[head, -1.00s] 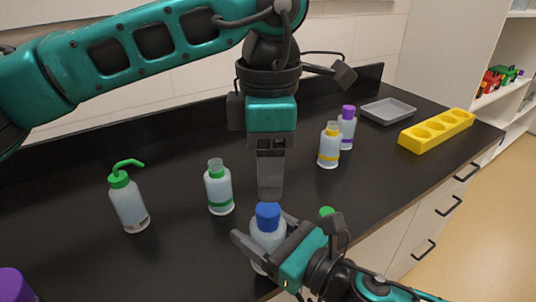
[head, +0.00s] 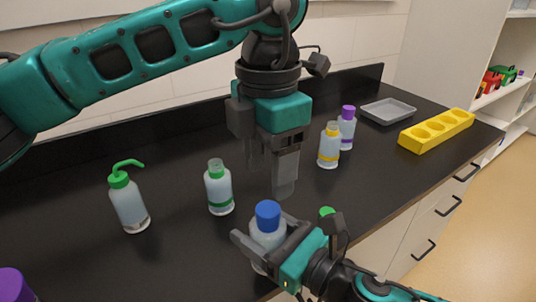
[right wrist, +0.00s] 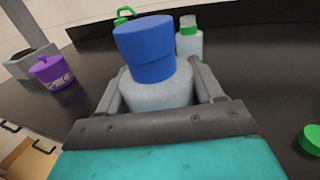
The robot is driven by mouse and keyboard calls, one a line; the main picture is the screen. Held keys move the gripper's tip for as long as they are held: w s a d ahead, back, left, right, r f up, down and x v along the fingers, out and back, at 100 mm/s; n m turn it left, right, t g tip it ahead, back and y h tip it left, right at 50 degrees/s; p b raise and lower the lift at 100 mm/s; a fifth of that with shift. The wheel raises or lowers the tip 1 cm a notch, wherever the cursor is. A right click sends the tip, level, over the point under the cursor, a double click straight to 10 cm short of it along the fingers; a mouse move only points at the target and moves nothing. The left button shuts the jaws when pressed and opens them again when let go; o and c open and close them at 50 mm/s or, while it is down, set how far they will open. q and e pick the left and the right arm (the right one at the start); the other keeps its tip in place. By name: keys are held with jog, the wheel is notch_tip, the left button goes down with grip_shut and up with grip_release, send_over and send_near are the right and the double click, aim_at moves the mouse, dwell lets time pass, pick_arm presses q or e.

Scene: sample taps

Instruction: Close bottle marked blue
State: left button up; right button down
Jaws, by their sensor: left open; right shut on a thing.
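The bottle marked blue (head: 266,240) stands near the front edge of the counter with a blue cap (head: 268,214) on its top. The cap also shows in the right wrist view (right wrist: 146,48), where it looks slightly tilted; I cannot tell whether it is fully seated. My right gripper (head: 262,250) is shut around the bottle's body, one finger on each side. My left gripper (head: 280,190) is open and empty, pointing down just above and behind the blue cap, apart from it.
An uncapped green-banded bottle (head: 219,188) and a green-topped wash bottle (head: 128,202) stand to the left. A loose green cap (right wrist: 311,139) lies beside my right gripper.

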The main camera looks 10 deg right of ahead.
aim_at(268, 208)
pick_arm(q)
notch_tip(268, 208, down, 7)
jog(key=shift+r, duration=0.1)
dwell(0.4)
jog(key=c, duration=1.1)
jog(key=o, duration=1.2)
notch_tip(268, 208, up, 12)
